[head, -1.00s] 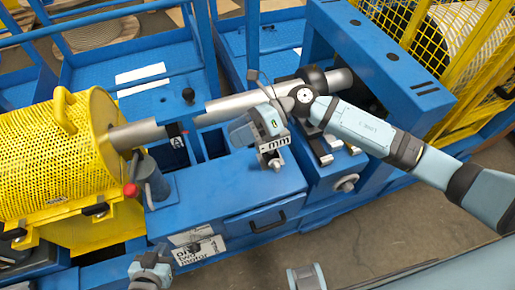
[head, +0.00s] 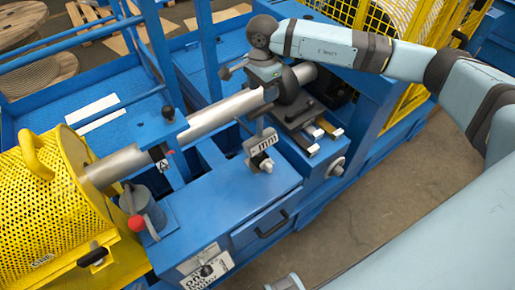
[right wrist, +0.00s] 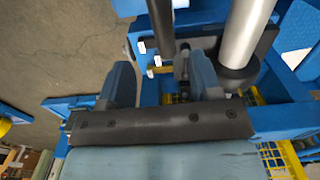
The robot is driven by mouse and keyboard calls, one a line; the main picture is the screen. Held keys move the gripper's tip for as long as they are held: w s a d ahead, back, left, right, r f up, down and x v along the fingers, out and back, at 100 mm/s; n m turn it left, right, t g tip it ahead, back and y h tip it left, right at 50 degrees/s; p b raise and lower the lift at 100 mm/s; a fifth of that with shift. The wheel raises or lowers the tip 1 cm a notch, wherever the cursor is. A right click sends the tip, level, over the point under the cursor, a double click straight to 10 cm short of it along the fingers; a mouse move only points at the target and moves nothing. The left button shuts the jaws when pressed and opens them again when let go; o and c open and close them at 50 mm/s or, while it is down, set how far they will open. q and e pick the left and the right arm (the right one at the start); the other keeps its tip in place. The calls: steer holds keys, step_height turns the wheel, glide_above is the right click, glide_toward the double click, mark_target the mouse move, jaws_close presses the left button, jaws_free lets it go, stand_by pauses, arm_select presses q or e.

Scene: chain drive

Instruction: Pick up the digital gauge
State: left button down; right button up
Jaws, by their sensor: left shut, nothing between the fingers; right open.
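A small grey panel marked "mm" (head: 261,141), which looks like the digital gauge, stands at the top of the blue cabinet in the head view, below the metal tube. A round light knob or end piece sits at its lower edge. My right gripper (head: 262,88) is above and behind this panel, over the tube, and apart from it. In the right wrist view its two fingers (right wrist: 163,82) are spread, with nothing held between them. I cannot pick out the gauge in that view. My left gripper is not in view.
A long metal tube (head: 212,116) runs from the yellow perforated guard (head: 55,205) towards the blue housing. A grey cylinder with a red knob (head: 137,224) stands at the left. The blue cabinet (head: 235,195) has a drawer handle in front. Floor is clear at the right.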

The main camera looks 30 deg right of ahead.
mark_target(259, 115)
step_height(259, 115, down, 5)
steer(key=shift+f, duration=0.2)
steer(key=shift+w+a+f+p, duration=0.1)
steer(key=shift+f+p, duration=0.35)
steer(key=shift+f, duration=0.95)
steer(key=shift+w+a+f+p, duration=0.1)
steer(key=shift+f+p, duration=0.3)
steer(key=shift+f, duration=0.95)
steer(key=shift+c, duration=0.2)
jaws_close()
steer(key=shift+w+r, duration=0.1)
steer(key=shift+r, duration=0.05)
